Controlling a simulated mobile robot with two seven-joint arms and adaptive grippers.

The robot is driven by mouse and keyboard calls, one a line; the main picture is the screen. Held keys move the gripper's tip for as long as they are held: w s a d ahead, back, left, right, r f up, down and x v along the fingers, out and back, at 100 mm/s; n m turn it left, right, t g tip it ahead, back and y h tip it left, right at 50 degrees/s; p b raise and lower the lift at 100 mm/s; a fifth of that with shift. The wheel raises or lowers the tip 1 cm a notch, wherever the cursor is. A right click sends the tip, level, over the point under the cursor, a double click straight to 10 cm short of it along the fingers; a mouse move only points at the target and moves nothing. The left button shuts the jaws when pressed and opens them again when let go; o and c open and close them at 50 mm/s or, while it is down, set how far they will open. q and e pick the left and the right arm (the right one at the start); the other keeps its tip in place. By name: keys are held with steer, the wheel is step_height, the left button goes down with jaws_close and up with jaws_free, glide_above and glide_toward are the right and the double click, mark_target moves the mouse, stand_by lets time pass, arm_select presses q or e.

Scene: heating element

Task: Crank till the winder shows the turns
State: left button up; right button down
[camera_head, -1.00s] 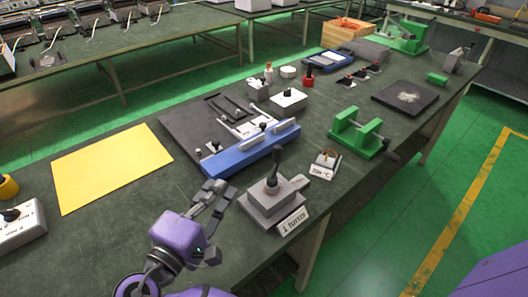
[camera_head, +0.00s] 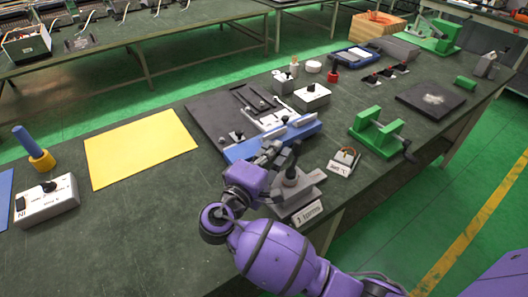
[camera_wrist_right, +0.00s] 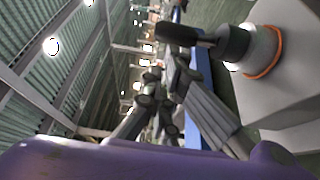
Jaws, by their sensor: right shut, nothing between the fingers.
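The winder (camera_head: 309,178) is a grey block near the table's front edge, partly hidden by my right arm. Its black crank handle (camera_head: 294,158) stands up from the top. In the right wrist view, the handle (camera_wrist_right: 190,35) points left from a grey hub with an orange ring. A white label (camera_head: 308,212) on the winder's front carries a number and "turns"; the number is small, apparently 2. My right gripper (camera_head: 274,151) is shut and empty, just left of the handle. The wrist view shows its fingers (camera_wrist_right: 163,92) beside the handle; contact is unclear. My left gripper is out of view.
A blue bar fixture (camera_head: 243,150) on a dark plate lies right behind the gripper. A small white meter (camera_head: 343,163) and a green stand (camera_head: 378,132) are to the right. A yellow sheet (camera_head: 140,148) lies left, with bare table in front of it.

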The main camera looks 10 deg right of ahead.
stand_by(0.3)
